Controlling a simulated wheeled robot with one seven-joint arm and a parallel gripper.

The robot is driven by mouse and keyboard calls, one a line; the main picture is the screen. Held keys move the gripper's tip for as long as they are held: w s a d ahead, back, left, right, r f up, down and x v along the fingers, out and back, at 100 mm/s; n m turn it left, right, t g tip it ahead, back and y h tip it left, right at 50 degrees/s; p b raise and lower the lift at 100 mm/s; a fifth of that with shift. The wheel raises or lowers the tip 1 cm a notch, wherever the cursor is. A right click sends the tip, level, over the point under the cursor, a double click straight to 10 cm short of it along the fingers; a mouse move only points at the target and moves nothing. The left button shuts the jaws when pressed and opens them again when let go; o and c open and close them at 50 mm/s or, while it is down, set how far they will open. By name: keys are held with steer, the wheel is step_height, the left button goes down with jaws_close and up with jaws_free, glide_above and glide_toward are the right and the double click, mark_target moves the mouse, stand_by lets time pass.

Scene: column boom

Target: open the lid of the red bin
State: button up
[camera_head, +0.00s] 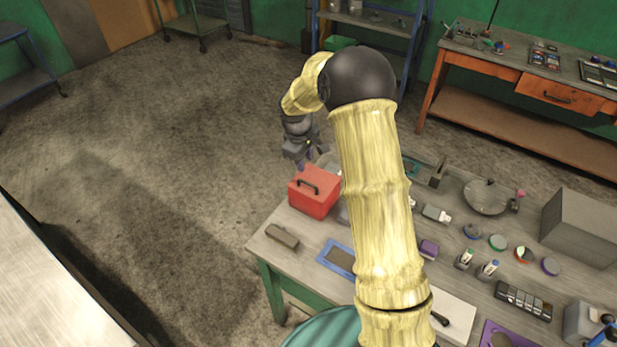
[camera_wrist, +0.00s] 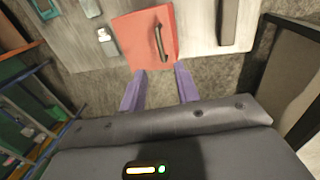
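The red bin (camera_head: 316,203) stands at the far left corner of the grey workbench (camera_head: 300,262). Its lid looks shut and has a dark bar handle (camera_head: 307,187). In the wrist view the red lid (camera_wrist: 136,40) fills the upper middle, with the handle (camera_wrist: 160,42) on its right part. My gripper (camera_head: 304,164) is just behind the bin, above or beyond the bench edge. Its two purple fingers (camera_wrist: 160,69) are spread apart with nothing between them, pointing at the bin's near edge in the wrist view. Whether they touch the bin cannot be told.
A grey block (camera_head: 283,236) and a blue-framed tray (camera_head: 337,257) lie near the bin. Small items and a large grey box (camera_head: 581,227) fill the bench to the right. Open floor (camera_head: 190,170) lies left of the bench. An orange-drawer table (camera_head: 540,90) stands behind.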

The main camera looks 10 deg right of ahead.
steer(key=p, duration=0.3)
glide_above(308, 192)
step_height(308, 192, down, 11)
steer(key=shift+f, duration=0.1)
jaws_close()
